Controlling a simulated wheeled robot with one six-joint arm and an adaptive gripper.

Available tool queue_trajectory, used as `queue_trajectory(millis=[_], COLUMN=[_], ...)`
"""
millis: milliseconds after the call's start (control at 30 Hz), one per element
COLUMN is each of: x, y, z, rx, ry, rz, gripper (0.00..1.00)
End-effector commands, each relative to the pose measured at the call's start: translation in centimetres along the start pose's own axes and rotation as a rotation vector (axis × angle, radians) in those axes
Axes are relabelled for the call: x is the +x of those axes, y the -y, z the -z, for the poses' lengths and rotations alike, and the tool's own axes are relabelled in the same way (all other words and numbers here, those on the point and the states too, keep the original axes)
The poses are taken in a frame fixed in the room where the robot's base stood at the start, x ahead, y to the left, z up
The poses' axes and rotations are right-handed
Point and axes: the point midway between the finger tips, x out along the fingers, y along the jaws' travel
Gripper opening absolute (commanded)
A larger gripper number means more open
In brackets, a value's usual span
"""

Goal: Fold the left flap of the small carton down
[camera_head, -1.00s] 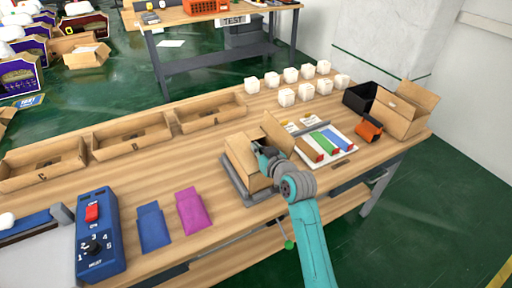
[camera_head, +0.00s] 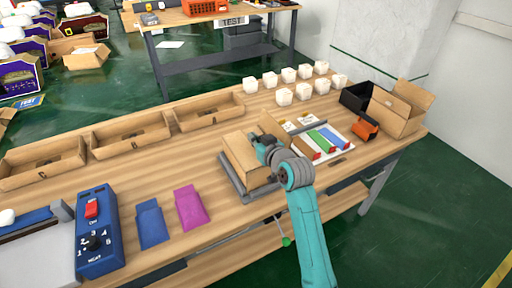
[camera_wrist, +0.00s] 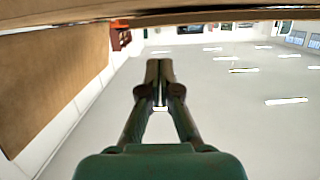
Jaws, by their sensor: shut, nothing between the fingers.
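The small brown carton (camera_head: 243,158) stands in a grey holder (camera_head: 238,188) near the front edge of the wooden table. One flap (camera_head: 271,126) stands up at its back right side. My gripper (camera_head: 254,137) is at the carton's upper side, and my wrist hides part of the carton. In the wrist view my gripper (camera_wrist: 159,67) is shut with nothing between its fingers. A brown cardboard panel (camera_wrist: 50,70) fills the left of that view, and a cardboard edge (camera_wrist: 190,15) runs across the top. I cannot tell whether the fingers touch the carton.
Coloured boxes (camera_head: 322,139) lie on a white tray right of the carton. An open carton (camera_head: 398,112) and a black bin (camera_head: 356,97) stand farther right. Blue (camera_head: 152,224) and magenta (camera_head: 191,207) pouches lie to the left. Table space left of the holder is free.

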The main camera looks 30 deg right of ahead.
Motion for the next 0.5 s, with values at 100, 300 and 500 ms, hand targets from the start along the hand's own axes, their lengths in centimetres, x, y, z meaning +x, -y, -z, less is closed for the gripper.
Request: queue_trajectory(millis=[100, 300, 500], x=[-1.2, -4.3, -7.6], y=[0.0, 0.0, 0.0], z=[0.4, 0.4, 0.4], rx=[0.001, 0.001, 0.0], ry=[0.0, 0.0, -0.001], rz=[-0.001, 0.0, -0.002], gripper=[0.0, 0.0, 0.0])
